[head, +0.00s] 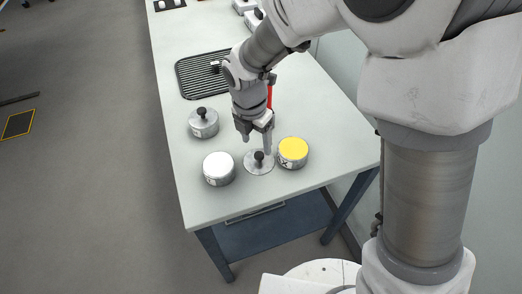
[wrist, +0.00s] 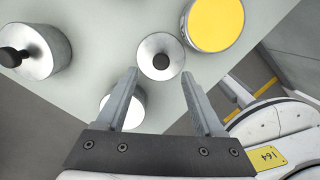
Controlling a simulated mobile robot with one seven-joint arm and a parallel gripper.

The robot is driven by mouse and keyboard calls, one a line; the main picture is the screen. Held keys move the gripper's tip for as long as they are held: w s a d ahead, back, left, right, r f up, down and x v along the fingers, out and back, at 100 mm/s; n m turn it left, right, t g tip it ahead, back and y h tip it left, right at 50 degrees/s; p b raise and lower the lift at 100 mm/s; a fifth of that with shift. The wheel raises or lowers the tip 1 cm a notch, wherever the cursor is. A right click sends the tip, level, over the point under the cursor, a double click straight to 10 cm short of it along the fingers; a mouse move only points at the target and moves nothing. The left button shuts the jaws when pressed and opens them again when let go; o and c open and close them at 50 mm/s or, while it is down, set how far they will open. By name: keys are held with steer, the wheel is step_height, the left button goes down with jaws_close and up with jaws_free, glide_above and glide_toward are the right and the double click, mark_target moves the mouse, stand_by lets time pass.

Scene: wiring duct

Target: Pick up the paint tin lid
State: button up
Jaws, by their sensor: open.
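The paint tin lid (head: 258,168) is a flat silver disc with a black knob, lying on the pale table near its front edge. It also shows in the wrist view (wrist: 150,61), seen from above, between and just beyond the fingertips. My gripper (head: 256,145) is open and empty, above the lid and apart from it. In the wrist view my gripper (wrist: 160,72) has its two fingers spread on either side of the lid.
A tin with white paint (head: 218,168) stands left of the lid and a tin with yellow paint (head: 293,152) right of it, both close. A tin with a black-knobbed lid (head: 203,122) stands behind on the left. A black ribbed mat (head: 193,82) lies farther back.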

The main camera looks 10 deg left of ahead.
mark_target(259, 154)
steer(key=f, duration=0.5)
steer(key=shift+w+d+f+b, duration=0.1)
steer(key=shift+w+d+b, duration=0.15)
steer(key=shift+w+b, duration=0.1)
jaws_close()
